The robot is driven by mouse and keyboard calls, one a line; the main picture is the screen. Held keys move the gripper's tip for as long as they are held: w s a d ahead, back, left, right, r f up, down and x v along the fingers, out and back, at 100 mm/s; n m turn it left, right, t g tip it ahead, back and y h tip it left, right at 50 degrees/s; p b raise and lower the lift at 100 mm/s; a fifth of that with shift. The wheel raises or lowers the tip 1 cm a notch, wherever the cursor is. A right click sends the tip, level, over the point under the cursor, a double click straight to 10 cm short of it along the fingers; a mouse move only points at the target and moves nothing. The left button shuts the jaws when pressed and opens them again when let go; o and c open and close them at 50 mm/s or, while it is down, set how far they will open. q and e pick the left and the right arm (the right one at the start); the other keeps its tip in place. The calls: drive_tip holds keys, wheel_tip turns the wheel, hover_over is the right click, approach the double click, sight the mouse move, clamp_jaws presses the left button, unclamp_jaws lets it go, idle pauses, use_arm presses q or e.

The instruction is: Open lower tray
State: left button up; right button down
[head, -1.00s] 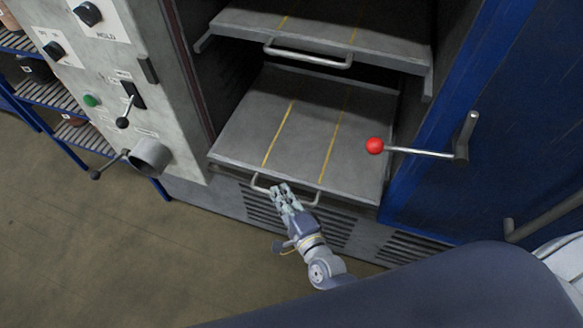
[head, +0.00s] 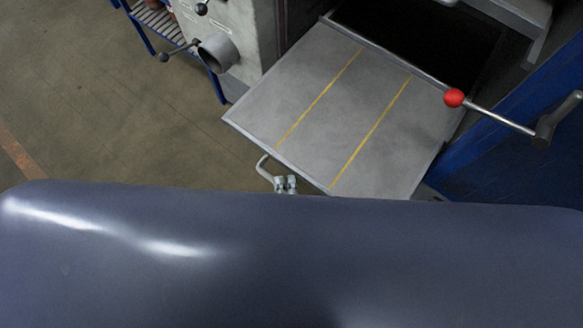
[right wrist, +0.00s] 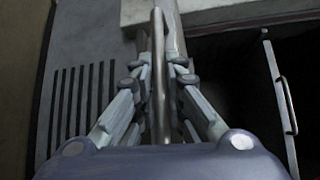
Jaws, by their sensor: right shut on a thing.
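The lower tray (head: 335,115) is a grey plate with two yellow lines. It sticks out of the machine in the head view, with the dark inside showing behind its back edge. Its metal handle (head: 264,167) is on the front edge, and part of it is hidden by my body. My right gripper (head: 285,183) is at this handle; only its tips show in the head view. In the right wrist view the fingers (right wrist: 158,75) are shut on the handle bar (right wrist: 157,60), which runs between them. My left gripper is not in view.
The upper tray (head: 515,12) shows at the top right.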

drive_tip(key=c, duration=1.7)
unclamp_jaws()
drive_tip(key=shift+o, duration=0.2)
